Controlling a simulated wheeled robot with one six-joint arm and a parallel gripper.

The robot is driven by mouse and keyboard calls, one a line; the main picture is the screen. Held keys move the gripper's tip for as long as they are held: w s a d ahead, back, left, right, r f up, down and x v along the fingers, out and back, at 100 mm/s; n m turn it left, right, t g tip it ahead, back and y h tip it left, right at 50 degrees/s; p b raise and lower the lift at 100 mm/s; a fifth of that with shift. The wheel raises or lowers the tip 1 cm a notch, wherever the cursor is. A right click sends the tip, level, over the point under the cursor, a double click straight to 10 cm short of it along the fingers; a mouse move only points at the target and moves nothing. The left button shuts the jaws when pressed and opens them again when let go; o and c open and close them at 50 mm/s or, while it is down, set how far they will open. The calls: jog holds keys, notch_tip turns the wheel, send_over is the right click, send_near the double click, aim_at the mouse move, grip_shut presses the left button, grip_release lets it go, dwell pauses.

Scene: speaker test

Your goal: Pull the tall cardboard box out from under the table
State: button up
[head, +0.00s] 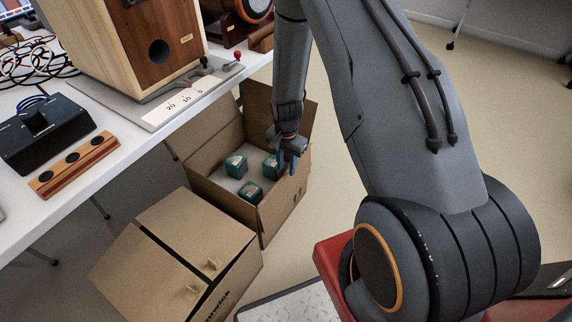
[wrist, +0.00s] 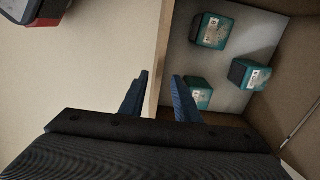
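An open cardboard box (head: 228,196) with raised flaps stands on the floor beside and partly beneath the table's edge. A second cardboard box (head: 195,228) with folded top flaps stands in front of it, to the lower left. I cannot tell for sure which is the tall one. My gripper (head: 288,160) reaches down at the right wall of the open box. In the wrist view, the box wall (wrist: 163,50) runs between my two blue fingers (wrist: 160,90), which stand apart with the wall between them. Whether they touch it is unclear.
Several teal cartons (head: 250,192) sit inside the open box. The white table (head: 130,140) carries a wooden cabinet (head: 130,45), a black device (head: 45,130) and a wooden block with knobs (head: 75,165). Bare floor (head: 335,195) lies to the right of the open box.

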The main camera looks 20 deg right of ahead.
aim_at(287, 181)
jog(key=shift+f+b, duration=0.55)
jog(key=shift+f, duration=2.95)
jog(key=shift+c, duration=0.4)
grip_shut()
jog(key=shift+s, duration=0.2)
